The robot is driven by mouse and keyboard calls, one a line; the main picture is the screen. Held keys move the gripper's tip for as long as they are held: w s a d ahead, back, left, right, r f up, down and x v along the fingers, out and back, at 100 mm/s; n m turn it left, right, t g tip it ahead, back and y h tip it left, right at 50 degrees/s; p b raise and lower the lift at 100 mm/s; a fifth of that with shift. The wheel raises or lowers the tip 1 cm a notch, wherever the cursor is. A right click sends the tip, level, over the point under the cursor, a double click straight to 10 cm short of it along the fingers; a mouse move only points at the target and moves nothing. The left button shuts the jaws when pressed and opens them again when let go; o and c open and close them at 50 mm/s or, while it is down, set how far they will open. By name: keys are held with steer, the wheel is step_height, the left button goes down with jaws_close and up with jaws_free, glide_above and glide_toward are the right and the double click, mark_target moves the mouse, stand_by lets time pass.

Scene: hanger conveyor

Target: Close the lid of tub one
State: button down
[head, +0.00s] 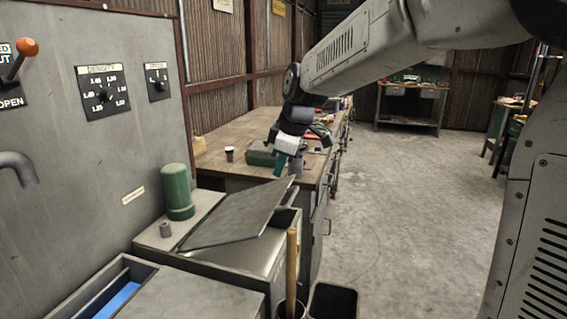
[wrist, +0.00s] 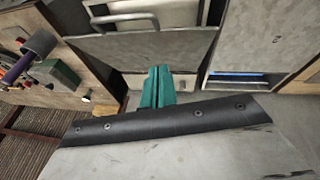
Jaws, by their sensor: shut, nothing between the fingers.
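A grey tub (head: 272,268) stands against the machine in the head view, with its flat grey lid (head: 240,217) tilted up, the right end raised. No number shows on it, so I cannot tell whether it is tub one. My gripper (head: 281,168) is shut and empty, its green fingertips just above the raised end of the lid. In the wrist view my shut fingertips (wrist: 157,76) overlap the edge of a grey plate (wrist: 145,47), which looks like the lid. I cannot tell whether they touch it.
A second container with a blue inside (head: 118,302) is at the lower left. A green cylinder (head: 177,190) stands on the ledge behind the lid. A wooden handle (head: 292,262) and a black bin (head: 333,301) are in front of the tub. A workbench (head: 225,165) is behind; the floor at right is clear.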

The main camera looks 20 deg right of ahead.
glide_above(277, 208)
steer(key=s, duration=0.1)
step_height(277, 208, down, 6)
steer(key=shift+s+d+f, duration=0.15)
steer(key=shift+d+f, duration=0.1)
steer(key=shift+f, duration=0.5)
steer(key=shift+s+d+f, duration=0.1)
steer(key=shift+d+f, duration=0.15)
steer(key=shift+f, duration=0.5)
